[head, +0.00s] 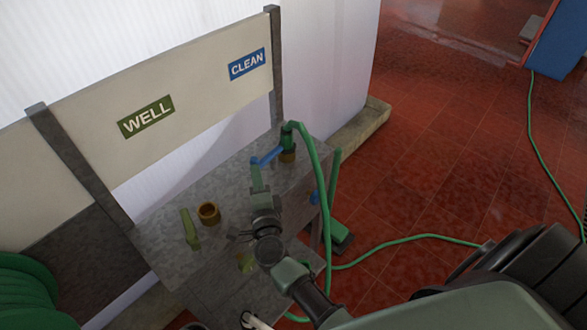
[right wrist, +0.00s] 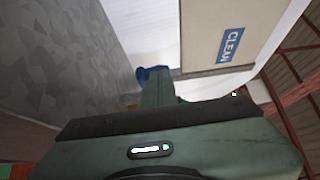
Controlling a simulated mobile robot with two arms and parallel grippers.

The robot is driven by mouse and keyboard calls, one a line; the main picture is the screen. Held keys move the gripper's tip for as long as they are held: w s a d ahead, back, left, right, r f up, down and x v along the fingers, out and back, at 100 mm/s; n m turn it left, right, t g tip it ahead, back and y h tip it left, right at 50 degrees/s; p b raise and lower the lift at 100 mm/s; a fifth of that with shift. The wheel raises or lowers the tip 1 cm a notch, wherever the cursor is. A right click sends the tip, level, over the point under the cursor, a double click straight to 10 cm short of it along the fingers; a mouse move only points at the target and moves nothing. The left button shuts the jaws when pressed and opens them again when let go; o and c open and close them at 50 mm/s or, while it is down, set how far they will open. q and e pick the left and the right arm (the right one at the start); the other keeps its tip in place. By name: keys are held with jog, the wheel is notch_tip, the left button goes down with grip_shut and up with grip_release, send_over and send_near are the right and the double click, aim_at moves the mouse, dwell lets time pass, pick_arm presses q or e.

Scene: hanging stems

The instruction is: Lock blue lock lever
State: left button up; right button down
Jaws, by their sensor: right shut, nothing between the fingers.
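The blue lock lever (head: 268,157) sits on the grey metal stand, beside the green hose fitting under the CLEAN sign. Its blue end (right wrist: 152,72) also shows in the right wrist view, just beyond my fingertips. My right gripper (head: 257,170) reaches in from the lower right and is shut and empty. Its tips are at the near left end of the lever; I cannot tell whether they touch it. The gripper also shows in the right wrist view (right wrist: 158,88). My left gripper is not in view.
A green lever (head: 189,229) and a brass port (head: 209,213) stand on the stand (head: 160,235), left of my gripper. The green hose (head: 322,180) bends down its right side and runs across the red floor. A sign board with WELL (head: 146,117) and CLEAN (head: 247,63) rises behind.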

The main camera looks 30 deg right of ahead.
jog(key=shift+w+r, duration=0.1)
jog(key=shift+w, duration=0.2)
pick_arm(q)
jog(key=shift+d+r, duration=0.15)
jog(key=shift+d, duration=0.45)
pick_arm(e)
jog(key=shift+a, duration=0.1)
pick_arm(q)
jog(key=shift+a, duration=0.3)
pick_arm(e)
jog(key=shift+w+a+r, duration=0.15)
jog(key=shift+r, duration=0.1)
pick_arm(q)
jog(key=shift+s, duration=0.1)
pick_arm(e)
jog(key=shift+a, duration=0.2)
jog(key=shift+s+a+f, duration=0.1)
jog(key=shift+s+a, duration=0.05)
jog(key=shift+s, duration=0.25)
pick_arm(q)
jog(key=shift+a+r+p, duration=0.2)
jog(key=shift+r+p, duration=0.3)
jog(key=shift+p, duration=0.1)
pick_arm(e)
jog(key=v, duration=0.7)
jog(key=shift+s+d+f, duration=0.15)
jog(key=shift+d+f, duration=0.1)
jog(key=shift+d, duration=0.1)
jog(key=shift+s, duration=0.1)
